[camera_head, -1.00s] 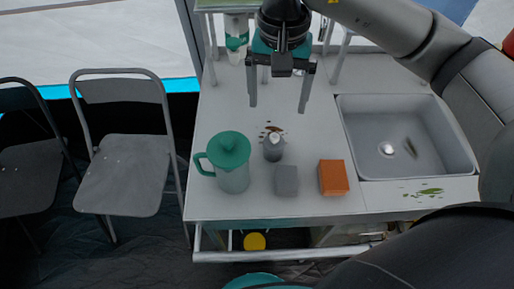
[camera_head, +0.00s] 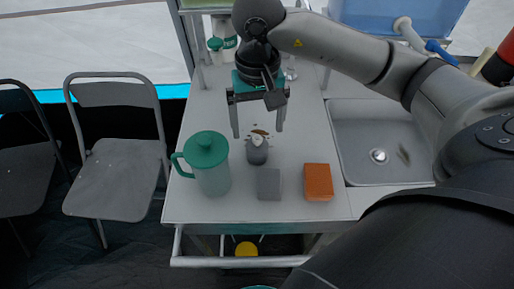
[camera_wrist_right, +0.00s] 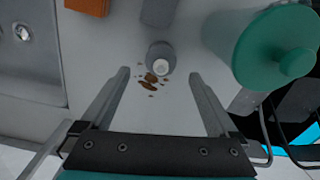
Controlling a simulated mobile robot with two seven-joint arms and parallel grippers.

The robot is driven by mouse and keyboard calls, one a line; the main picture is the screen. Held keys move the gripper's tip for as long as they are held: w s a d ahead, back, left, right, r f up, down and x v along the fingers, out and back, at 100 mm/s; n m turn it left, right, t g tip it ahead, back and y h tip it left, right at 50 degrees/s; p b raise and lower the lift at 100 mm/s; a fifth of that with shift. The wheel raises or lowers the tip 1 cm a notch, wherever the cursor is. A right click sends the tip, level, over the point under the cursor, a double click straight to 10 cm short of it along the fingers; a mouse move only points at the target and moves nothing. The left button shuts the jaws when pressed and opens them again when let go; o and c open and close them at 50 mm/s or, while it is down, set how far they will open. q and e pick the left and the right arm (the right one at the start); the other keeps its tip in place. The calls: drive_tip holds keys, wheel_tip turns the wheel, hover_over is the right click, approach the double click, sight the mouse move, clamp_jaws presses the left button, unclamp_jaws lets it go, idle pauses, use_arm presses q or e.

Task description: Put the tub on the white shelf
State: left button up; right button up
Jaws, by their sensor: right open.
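A small grey container with a pale top (camera_head: 257,152) stands upright on the counter and may be the tub; I cannot tell for sure. In the right wrist view it shows from above (camera_wrist_right: 160,58), just beyond the fingertips. My right gripper (camera_head: 257,132) points down, open and empty, with its fingers spread above and slightly behind the container. Its two fingers also show in the right wrist view (camera_wrist_right: 159,75), apart from the container. A pale raised shelf at the back of the counter shows only partly, by its legs (camera_head: 200,75). My left gripper is out of view.
A green-lidded jug (camera_head: 212,170) is left of the container. A grey block (camera_head: 268,184) and an orange box (camera_head: 318,182) are in front. A brown stain (camera_wrist_right: 149,80) lies behind it. A sink (camera_head: 350,140) is right. Green-and-white containers (camera_head: 216,45) stand at the back.

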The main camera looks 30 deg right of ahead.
sight(257, 138)
wheel_tip(257, 138, down, 2)
drive_tip(key=shift+f, duration=0.1)
wheel_tip(257, 138, down, 4)
drive_tip(key=shift+s+a+r+b, duration=0.1)
drive_tip(key=shift+r+b, duration=0.15)
drive_tip(key=shift+b, duration=0.2)
drive_tip(key=shift+f, duration=0.3)
drive_tip(key=c, duration=1)
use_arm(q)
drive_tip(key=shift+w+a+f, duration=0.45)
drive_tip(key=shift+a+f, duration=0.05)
use_arm(e)
clamp_jaws()
